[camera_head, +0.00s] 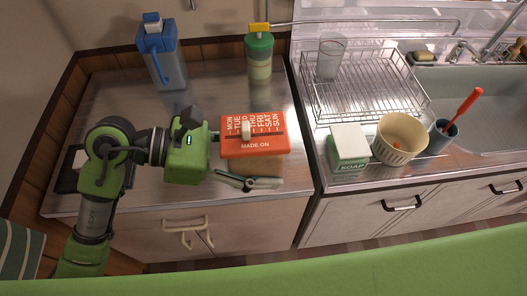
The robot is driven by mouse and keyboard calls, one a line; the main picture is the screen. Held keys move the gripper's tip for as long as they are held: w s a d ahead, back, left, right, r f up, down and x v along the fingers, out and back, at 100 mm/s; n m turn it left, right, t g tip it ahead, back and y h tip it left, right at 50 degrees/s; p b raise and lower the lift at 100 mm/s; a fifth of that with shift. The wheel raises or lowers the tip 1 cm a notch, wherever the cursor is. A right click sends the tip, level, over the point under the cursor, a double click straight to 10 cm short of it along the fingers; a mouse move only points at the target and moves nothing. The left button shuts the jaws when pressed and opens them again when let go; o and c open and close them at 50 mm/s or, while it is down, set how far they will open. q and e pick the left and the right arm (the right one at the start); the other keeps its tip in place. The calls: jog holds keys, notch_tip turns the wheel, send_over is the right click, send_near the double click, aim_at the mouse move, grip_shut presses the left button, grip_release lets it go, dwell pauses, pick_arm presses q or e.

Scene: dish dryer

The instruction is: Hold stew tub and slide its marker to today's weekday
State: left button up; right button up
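The stew tub (265,166) stands on the left metal counter, with an orange-red lid reading "MADE ON" and a row of weekdays from MON to SUN. Its white marker (246,129) sits in the slot left of the middle, around WED; the exact day is hard to read. My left gripper (230,158) is at the tub's left side. One finger lies low along the tub's front and the other passes at the left edge beneath the lid, partly hidden. I cannot tell whether both fingers touch the tub. My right gripper is not in view.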

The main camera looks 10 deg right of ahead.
pick_arm(q)
jog(key=shift+r, duration=0.1)
jog(key=shift+w, duration=0.15)
jog(key=w+d+b, duration=0.1)
jog(key=w+b, duration=0.4)
jog(key=w, duration=0.8)
jog(key=shift+w+d, duration=0.15)
jog(key=shift+w, duration=0.2)
dwell(0.5)
